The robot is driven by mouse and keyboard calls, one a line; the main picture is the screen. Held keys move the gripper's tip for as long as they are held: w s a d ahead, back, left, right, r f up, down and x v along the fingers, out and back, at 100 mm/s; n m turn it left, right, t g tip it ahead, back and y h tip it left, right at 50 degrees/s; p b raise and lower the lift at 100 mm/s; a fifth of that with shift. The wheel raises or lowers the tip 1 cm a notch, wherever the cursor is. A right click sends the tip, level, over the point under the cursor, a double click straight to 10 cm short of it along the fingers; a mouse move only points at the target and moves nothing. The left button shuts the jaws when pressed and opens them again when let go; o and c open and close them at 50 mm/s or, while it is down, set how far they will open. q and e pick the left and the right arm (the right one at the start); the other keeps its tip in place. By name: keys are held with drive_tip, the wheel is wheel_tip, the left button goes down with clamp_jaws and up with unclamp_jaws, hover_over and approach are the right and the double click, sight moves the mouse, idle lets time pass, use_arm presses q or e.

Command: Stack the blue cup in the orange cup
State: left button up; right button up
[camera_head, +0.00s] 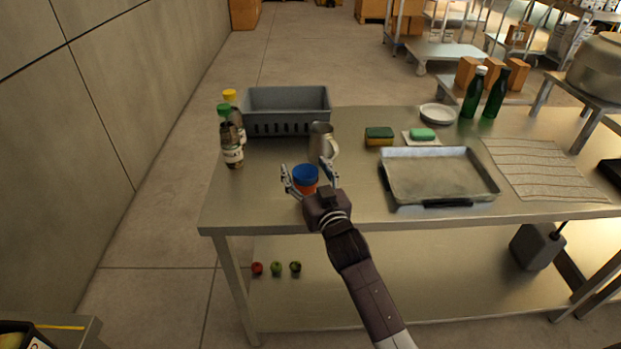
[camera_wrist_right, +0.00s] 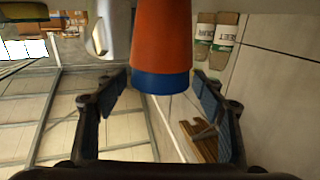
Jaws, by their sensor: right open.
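The blue cup (camera_head: 305,173) sits nested in the orange cup (camera_head: 306,187) near the table's left front part. Only its upper band shows above the orange cup. The wrist view, which is upside down, shows the blue cup (camera_wrist_right: 161,83) and the orange cup (camera_wrist_right: 163,35) as one upright stack. My right gripper (camera_head: 309,174) is open, with one finger on each side of the stack. In the wrist view, gaps show between the cups and both fingers (camera_wrist_right: 161,85). My left gripper is not in view.
A metal jug (camera_head: 321,143) stands close behind the cups. A grey basket (camera_head: 287,98) and bottles (camera_head: 231,146) are behind to the left. A metal tray (camera_head: 438,176), sponge (camera_head: 379,137) and green soap (camera_head: 422,134) lie to the right. Bare tabletop lies left of the cups.

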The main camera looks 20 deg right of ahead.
drive_tip(key=s+b, duration=0.1)
drive_tip(key=s, duration=1.1)
drive_tip(key=shift+r+b, duration=0.15)
drive_tip(key=shift+b, duration=0.15)
